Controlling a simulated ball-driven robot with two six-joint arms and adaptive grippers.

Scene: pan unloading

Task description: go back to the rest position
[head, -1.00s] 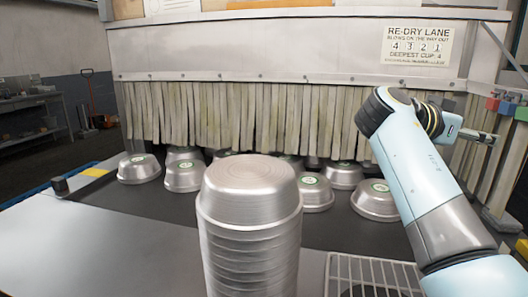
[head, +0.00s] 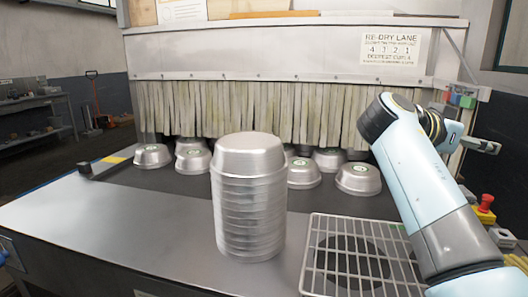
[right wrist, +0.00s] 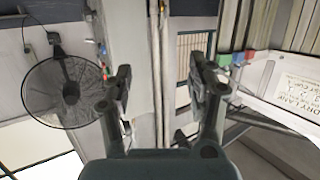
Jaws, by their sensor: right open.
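My right gripper (head: 482,145) is at the right of the head view, raised on its arm beside the right end of the strip curtain. In the right wrist view its two fingers (right wrist: 160,75) stand apart with nothing between them. A tall stack of upturned metal pans (head: 248,205) stands on the steel table in the middle of the head view, apart from the gripper. Several upturned pans with green-marked labels, such as one at the right (head: 358,178), sit on the dark belt by the curtain. My left gripper is not in view.
The strip curtain (head: 230,110) hangs under a steel hood with a "RE-DRY LANE" sign (head: 391,47). A wire grate (head: 317,262) lies right of the stack. A red button (head: 486,202) is at the far right. The left tabletop (head: 110,225) is clear. The wrist view shows a fan (right wrist: 65,90).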

